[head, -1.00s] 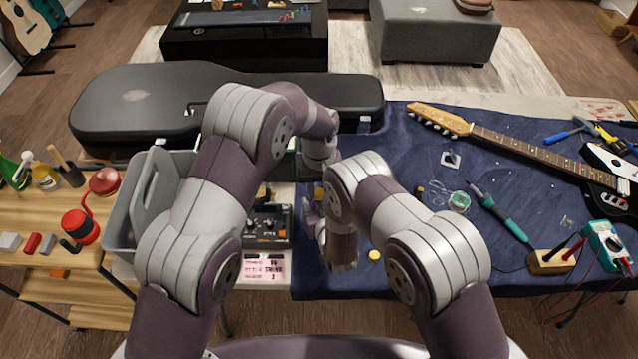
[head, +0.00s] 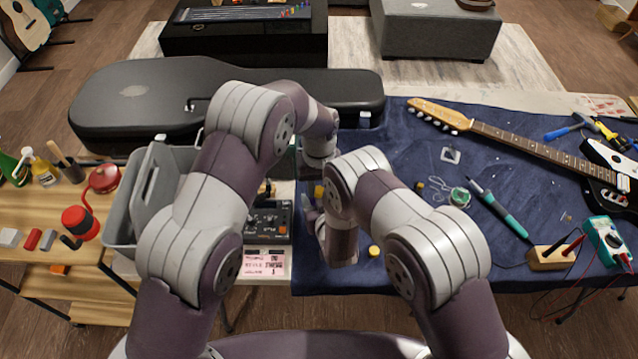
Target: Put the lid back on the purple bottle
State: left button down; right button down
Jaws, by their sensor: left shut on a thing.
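My left arm reaches in from the left and its wrist hangs over the left part of the blue mat (head: 400,275). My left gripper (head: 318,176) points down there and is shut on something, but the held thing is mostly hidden. A small yellow piece (head: 319,191) shows just below it; I cannot tell whether it is held. My right arm folds down just right of this spot, and its own links hide most of its gripper, so its fingers are unclear. A round yellow disc (head: 374,251) lies flat on the mat right of my right wrist. I cannot make out the purple bottle.
A guitar (head: 515,143), a teal-handled soldering iron (head: 505,212), a green spool (head: 459,197) and a multimeter (head: 604,241) lie to the right. A grey caddy (head: 150,200) and a black pedal (head: 268,222) stand left. A black guitar case (head: 200,100) lies behind. The mat's front middle is mostly clear.

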pick_arm(q)
jog(key=shift+f, duration=0.1)
jog(key=c, duration=0.9)
grip_release()
jog(key=shift+r, duration=2.35)
jog(key=shift+c, duration=0.3)
notch_tip(320, 180, up, 3)
jog(key=n, duration=0.3)
